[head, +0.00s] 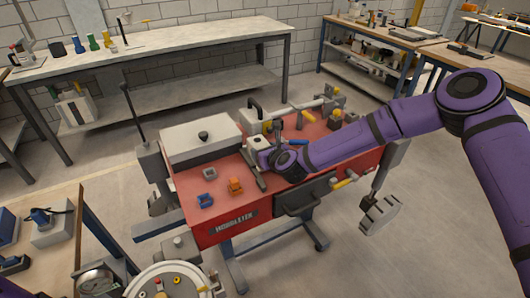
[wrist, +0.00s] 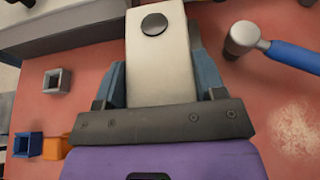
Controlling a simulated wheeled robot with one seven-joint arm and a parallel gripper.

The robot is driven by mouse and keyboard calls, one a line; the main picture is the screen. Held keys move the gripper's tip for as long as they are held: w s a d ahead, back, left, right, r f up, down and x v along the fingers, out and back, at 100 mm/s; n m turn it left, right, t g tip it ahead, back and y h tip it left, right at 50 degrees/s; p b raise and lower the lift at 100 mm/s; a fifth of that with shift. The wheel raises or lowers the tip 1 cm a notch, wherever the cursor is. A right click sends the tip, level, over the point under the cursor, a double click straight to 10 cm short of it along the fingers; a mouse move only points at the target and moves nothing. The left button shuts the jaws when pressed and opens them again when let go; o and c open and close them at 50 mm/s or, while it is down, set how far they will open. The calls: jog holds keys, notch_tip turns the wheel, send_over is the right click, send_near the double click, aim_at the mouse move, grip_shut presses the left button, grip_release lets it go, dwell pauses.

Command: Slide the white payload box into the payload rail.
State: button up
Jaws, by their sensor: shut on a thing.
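The white payload box (wrist: 160,60), with a round black knob on top, sits between the two blue-grey fingers of my gripper (wrist: 160,82) in the wrist view. My gripper is shut on it. In the head view my gripper (head: 264,156) is over the middle of the red bed, with the small white box (head: 257,143) at its tip. The arm and fingers partly hide it there. A dark grey strip (head: 251,169) lies beside my gripper on the bed. I cannot tell whether it is the payload rail, or whether the box touches the bed.
On the red bed (head: 190,182), a large white lidded box (head: 202,139) stands left of my gripper. Small grey (head: 209,173), blue (head: 205,201) and orange (head: 235,186) pieces lie in front. A blue-handled tool (wrist: 290,52) lies to the right in the wrist view.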

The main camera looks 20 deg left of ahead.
jog(key=shift+w+a, duration=0.35)
jog(key=shift+a, duration=0.1)
jog(key=o, duration=1.4)
jog(key=shift+r, duration=4)
